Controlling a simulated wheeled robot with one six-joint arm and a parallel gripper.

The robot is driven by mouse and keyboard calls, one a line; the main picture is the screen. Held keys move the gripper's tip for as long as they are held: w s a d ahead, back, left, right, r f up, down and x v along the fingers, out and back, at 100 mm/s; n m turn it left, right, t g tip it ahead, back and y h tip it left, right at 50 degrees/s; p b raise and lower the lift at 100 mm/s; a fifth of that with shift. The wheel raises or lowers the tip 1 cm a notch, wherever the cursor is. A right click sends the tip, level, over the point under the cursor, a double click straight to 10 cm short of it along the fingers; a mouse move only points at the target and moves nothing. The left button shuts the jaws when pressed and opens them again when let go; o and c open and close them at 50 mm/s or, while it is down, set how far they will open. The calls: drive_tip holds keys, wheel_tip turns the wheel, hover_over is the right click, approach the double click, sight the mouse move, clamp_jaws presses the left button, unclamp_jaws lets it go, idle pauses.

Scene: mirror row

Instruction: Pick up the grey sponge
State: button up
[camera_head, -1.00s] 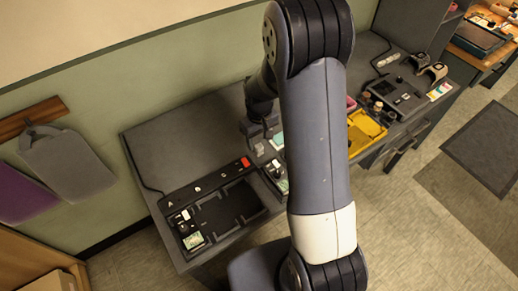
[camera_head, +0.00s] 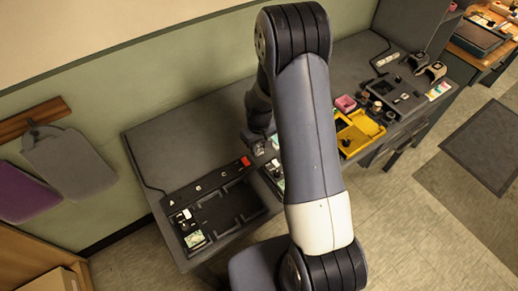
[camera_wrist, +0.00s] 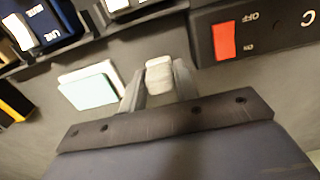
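A small pale grey block, which looks like the grey sponge (camera_wrist: 159,76), lies between the fingertips of my gripper (camera_wrist: 158,68) in the wrist view. One finger is on each side of it, at or very near its sides. I cannot tell whether the fingers press on it. In the head view my gripper (camera_head: 257,147) is low at the worktop, just right of the red switch, and the sponge cannot be made out clearly there.
A white and mint-green block (camera_wrist: 90,86) lies just left of the fingers. A black panel with a red switch (camera_wrist: 225,41) is close on the right. Dark labelled units (camera_wrist: 42,27) stand at upper left. A yellow tray (camera_head: 360,133) is farther right on the bench (camera_head: 165,140).

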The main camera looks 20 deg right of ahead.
sight(259, 145)
drive_tip(key=c, duration=0.6)
drive_tip(key=shift+o, duration=0.2)
drive_tip(key=shift+r, duration=0.1)
wheel_tip(259, 145, up, 10)
drive_tip(key=shift+f+b, duration=0.1)
drive_tip(key=shift+b, duration=0.65)
